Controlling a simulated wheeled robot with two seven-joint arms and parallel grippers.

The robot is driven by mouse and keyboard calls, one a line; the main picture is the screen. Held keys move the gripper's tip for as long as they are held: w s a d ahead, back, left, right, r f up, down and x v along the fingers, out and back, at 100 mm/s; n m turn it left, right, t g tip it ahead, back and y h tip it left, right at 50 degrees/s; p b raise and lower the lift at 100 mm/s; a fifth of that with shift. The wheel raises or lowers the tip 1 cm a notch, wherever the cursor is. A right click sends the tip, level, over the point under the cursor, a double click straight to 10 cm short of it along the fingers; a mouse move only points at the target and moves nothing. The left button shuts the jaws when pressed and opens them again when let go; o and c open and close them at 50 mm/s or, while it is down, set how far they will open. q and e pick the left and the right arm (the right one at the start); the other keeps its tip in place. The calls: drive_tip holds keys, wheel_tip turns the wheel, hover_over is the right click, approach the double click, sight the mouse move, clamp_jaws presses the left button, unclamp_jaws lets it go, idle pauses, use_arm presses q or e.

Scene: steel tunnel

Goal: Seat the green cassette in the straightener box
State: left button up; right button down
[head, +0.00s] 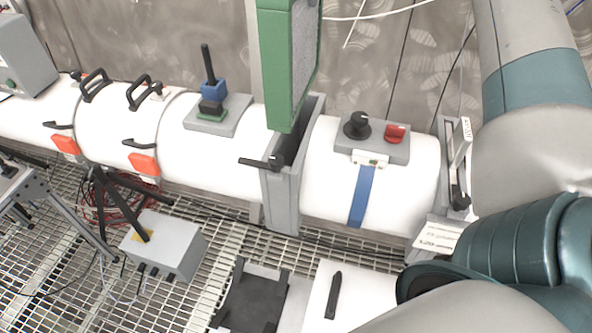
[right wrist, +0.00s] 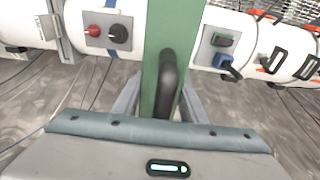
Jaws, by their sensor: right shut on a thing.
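The green cassette (head: 277,65) is a tall green frame around a grey panel, upright at the top centre of the head view. Its upper part is cut off. Its lower end overlaps the open top of the grey straightener box (head: 283,205); I cannot tell whether it is above the slot or just inside it. In the right wrist view the cassette (right wrist: 154,40) has a black handle (right wrist: 168,75). My right gripper (right wrist: 168,112) is shut on the cassette at this handle; its fingertips are mostly hidden. The left gripper is not in view.
A white tube (head: 225,165) runs on both sides of the box. A grey case (head: 165,243) stands on the grating.

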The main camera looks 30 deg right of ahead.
wheel_tip(320, 180, down, 17)
drive_tip(key=shift+f+p, duration=0.1)
drive_tip(key=shift+p, duration=0.55)
wheel_tip(320, 180, down, 5)
drive_tip(key=shift+d+f+p, duration=0.1)
drive_tip(key=shift+f+p, duration=0.1)
drive_tip(key=shift+p, duration=0.9)
drive_tip(key=shift+w+f, duration=0.1)
drive_tip(key=shift+f, duration=0.55)
